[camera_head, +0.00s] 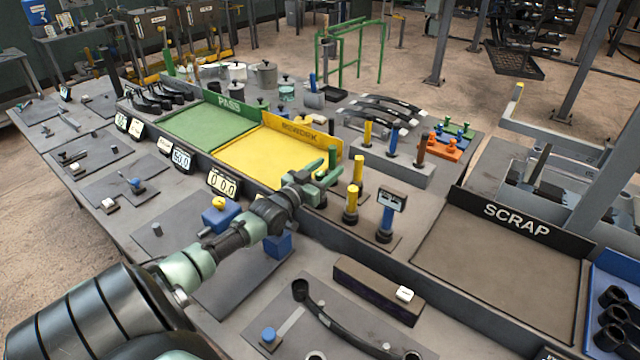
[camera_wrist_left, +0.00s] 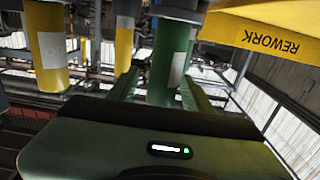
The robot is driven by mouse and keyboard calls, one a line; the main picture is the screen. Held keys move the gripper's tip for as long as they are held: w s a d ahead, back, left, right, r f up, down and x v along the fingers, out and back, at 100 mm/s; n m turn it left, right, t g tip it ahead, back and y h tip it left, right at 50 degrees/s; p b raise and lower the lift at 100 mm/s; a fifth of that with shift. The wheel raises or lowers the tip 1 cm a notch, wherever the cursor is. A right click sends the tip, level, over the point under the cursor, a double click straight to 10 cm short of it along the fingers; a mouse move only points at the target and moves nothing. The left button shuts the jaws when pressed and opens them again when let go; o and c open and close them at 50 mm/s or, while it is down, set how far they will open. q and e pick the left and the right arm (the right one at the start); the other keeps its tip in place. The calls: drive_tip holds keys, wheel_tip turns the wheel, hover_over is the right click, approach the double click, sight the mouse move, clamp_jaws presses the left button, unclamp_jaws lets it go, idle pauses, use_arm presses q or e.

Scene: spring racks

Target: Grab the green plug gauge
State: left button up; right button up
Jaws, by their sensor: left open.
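The green plug gauge (camera_head: 332,157) stands upright just in front of the REWORK tray's right end, partly hidden by my left gripper in the head view. My left gripper (camera_head: 328,178) is at it, open. In the left wrist view, the green plug gauge (camera_wrist_left: 168,55) rises between the two fingers of the left gripper (camera_wrist_left: 160,88), with a pale label on its side. I cannot tell whether the fingers touch it. My right gripper is not in view.
Yellow plug gauges (camera_head: 357,170) (camera_head: 350,203) stand close to the right of the gripper. A blue gauge (camera_head: 385,222) stands farther right. The yellow REWORK tray (camera_head: 262,155) lies to the left, and the open SCRAP tray (camera_head: 490,260) lies to the right.

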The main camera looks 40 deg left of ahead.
use_arm(q)
clamp_jaws()
idle(1.4)
